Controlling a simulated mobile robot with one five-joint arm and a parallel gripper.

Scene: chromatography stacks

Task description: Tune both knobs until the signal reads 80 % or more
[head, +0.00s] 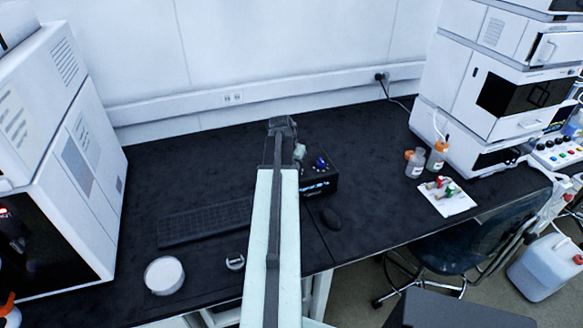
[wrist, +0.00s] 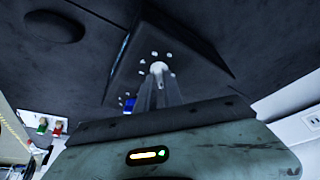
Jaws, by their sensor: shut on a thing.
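The black control box (head: 318,181) stands on the bench, partly behind my arm in the head view. Its front display glows pale blue, but the reading is too small to make out. A blue knob (head: 321,162) shows on its top; it also shows in the wrist view (wrist: 130,104), beside my fingers. In the wrist view, my gripper (wrist: 159,82) reaches onto the box's face and is shut on a white knob (wrist: 158,67), ringed by small pale dots. My fingers partly hide this knob, and its setting cannot be read.
A black mouse (head: 331,218) lies just in front of the box, and a keyboard (head: 205,222) lies to the left. Orange-capped bottles (head: 438,156) and a white sheet (head: 447,197) with small red and green items are at right. Instrument stacks stand at both sides.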

